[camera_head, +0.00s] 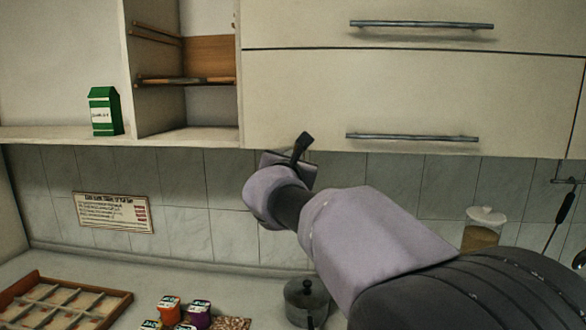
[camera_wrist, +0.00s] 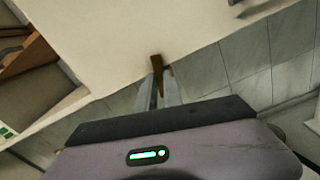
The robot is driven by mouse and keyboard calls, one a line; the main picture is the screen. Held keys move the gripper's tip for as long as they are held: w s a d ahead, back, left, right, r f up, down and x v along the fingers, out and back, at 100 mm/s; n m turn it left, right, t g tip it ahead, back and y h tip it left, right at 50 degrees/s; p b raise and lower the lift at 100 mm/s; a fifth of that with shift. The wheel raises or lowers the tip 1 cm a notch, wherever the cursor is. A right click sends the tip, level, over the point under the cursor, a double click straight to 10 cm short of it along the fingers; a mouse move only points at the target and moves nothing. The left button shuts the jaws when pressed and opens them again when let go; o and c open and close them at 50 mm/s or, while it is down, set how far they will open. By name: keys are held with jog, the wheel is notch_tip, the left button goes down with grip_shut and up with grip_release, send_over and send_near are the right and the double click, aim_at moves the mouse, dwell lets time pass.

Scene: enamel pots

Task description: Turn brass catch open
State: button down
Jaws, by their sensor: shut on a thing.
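The brass catch (camera_wrist: 157,62) is a small brown piece at the lower edge of the pale cabinet front (camera_wrist: 130,35) in the wrist view. My gripper (camera_wrist: 162,82) reaches up to it with its two grey fingers, one on each side, shut on the catch. In the head view my gripper (camera_head: 301,150) is at the bottom edge of the cabinet, left of the lower bar handle (camera_head: 412,137). I cannot make out the catch there, behind my gripper.
An open shelf left of the cabinet holds a green carton (camera_head: 104,111). Below are a wooden divided tray (camera_head: 118,298), several small coloured boxes, a dark lidded pot (camera_head: 307,300) and a glass jar (camera_head: 483,229). Utensils hang at the right. The tiled wall below the cabinet is mostly clear.

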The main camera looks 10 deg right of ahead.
jog(key=shift+s+d+f+m+b, duration=0.15)
jog(key=shift+f+m+b, duration=0.1)
jog(key=shift+m+b, duration=2.05)
jog(key=shift+w+d+f+m+b, duration=0.1)
jog(key=shift+d+f+m+b, duration=0.1)
jog(key=shift+m+b, duration=2.15)
jog(key=shift+s+d+f+m+b, duration=0.1)
jog(key=shift+f+m+b, duration=0.15)
jog(key=shift+m+b, duration=2.05)
jog(key=shift+m+p, duration=0.55)
jog(key=shift+m, duration=0.1)
jog(key=c, duration=1.5)
grip_release()
jog(key=shift+r, duration=0.1)
